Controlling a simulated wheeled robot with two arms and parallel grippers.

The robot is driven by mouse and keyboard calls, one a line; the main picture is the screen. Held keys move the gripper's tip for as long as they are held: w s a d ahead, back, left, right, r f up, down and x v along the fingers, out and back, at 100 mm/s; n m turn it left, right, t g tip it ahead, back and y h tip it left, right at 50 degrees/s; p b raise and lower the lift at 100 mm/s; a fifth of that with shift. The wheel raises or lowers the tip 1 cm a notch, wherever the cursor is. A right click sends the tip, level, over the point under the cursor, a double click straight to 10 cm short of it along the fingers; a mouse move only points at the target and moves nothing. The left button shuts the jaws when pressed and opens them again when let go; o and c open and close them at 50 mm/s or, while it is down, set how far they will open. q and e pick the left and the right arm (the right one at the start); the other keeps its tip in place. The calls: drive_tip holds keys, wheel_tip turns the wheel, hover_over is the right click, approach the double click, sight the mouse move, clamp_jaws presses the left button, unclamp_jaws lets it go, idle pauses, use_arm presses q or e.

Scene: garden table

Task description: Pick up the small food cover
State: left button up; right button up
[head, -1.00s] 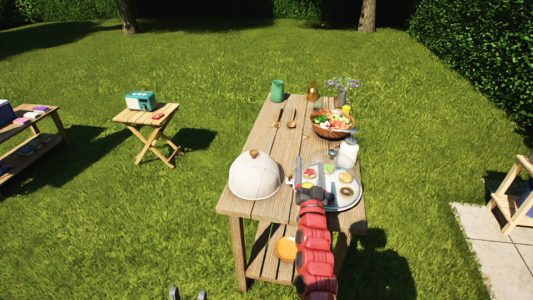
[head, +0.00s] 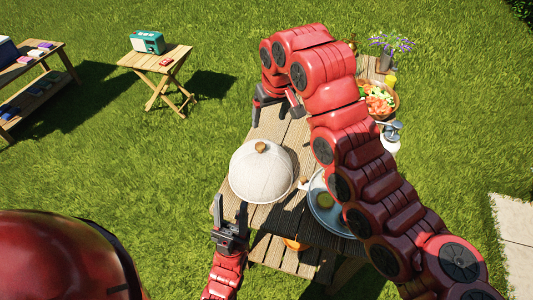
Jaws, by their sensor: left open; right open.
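The small food cover (head: 258,176) is a white dome with a brown wooden knob, and it sits on the near left of the wooden table (head: 297,137). My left gripper (head: 230,216) is open and empty, just in front and to the left of the cover, near the table's front edge. My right gripper (head: 275,108) is open over the far left side of the table, beyond the cover and apart from it. My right arm hides much of the table's right side.
A round metal tray (head: 317,208) with food lies right of the cover, partly hidden by my arm. A salad bowl (head: 391,111), a white bottle (head: 390,141) and flowers (head: 390,44) stand behind it. A small table (head: 181,55) with a radio (head: 148,42) stands left.

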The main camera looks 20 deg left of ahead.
approach(260, 145)
wheel_tip(260, 145, down, 3)
drive_tip(key=shift+s+d+p, duration=0.1)
drive_tip(key=shift+p, duration=0.85)
drive_tip(key=shift+w+a+f+p, duration=0.25)
drive_tip(key=shift+f+p, duration=0.2)
drive_tip(key=shift+f, duration=0.15)
drive_tip(key=shift+w+a+f+p, duration=0.2)
drive_tip(key=shift+w+f+p, duration=0.1)
drive_tip(key=shift+f+p, duration=0.25)
drive_tip(key=shift+w+a+f+p, duration=0.25)
drive_tip(key=shift+f+p, duration=0.15)
drive_tip(key=shift+f, duration=0.2)
drive_tip(key=shift+w+f, duration=0.2)
drive_tip(key=shift+f, duration=0.55)
drive_tip(key=shift+a, duration=0.1)
clamp_jaws()
